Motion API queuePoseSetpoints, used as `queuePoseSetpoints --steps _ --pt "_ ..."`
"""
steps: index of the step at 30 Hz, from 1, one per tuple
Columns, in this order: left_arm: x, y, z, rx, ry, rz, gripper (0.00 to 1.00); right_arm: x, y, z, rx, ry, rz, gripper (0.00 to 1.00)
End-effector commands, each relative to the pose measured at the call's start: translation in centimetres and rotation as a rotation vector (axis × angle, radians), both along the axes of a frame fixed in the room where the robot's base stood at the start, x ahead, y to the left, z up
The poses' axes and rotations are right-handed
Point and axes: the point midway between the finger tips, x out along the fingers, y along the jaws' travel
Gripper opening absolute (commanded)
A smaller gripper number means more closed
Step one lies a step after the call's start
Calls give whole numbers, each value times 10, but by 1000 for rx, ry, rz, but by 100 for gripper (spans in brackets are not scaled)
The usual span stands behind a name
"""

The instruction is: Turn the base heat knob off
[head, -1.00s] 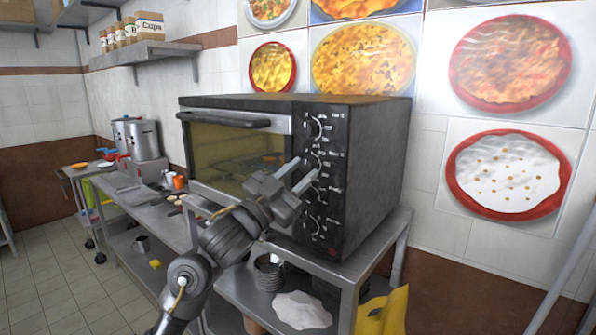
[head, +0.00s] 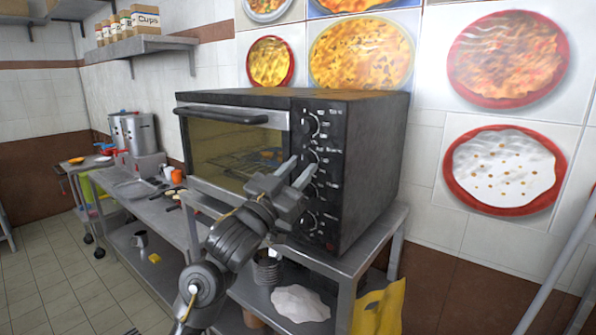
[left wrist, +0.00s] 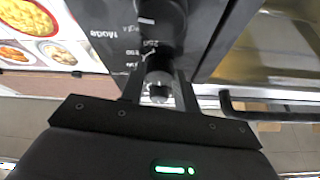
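The black oven (head: 365,165) stands on a metal table, with a column of knobs on its front panel right of the glass door. An upper knob (head: 310,125) and the lowest knob (head: 308,221) show in the head view; the middle ones are partly behind my fingers. The labels are too small to tell which is the base heat knob. My left gripper (head: 302,165) is open in front of the panel. In the left wrist view a dark knob (left wrist: 158,88) lies between its spread fingers (left wrist: 159,92); I cannot tell whether they touch it. My right gripper is out of view.
A long counter with pots (head: 140,132) runs left. Floor is clear at lower left.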

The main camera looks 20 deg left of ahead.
Motion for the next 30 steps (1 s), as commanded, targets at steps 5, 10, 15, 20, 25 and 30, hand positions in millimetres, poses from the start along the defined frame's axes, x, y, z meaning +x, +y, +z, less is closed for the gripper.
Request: queuePoseSetpoints --steps 5,10,15,20,25,30 --pt "0 0 0 0 -1 0 53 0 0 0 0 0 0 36" --pt "0 0 0 0 0 0 53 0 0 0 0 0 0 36" --pt "-3 2 -3 1 0 0 53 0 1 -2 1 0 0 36" --pt "-21 10 -15 3 -2 1 53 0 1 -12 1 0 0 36" --pt "-50 22 -30 2 -1 1 53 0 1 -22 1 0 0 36" --pt "-74 33 -42 2 -1 1 53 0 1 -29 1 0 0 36"
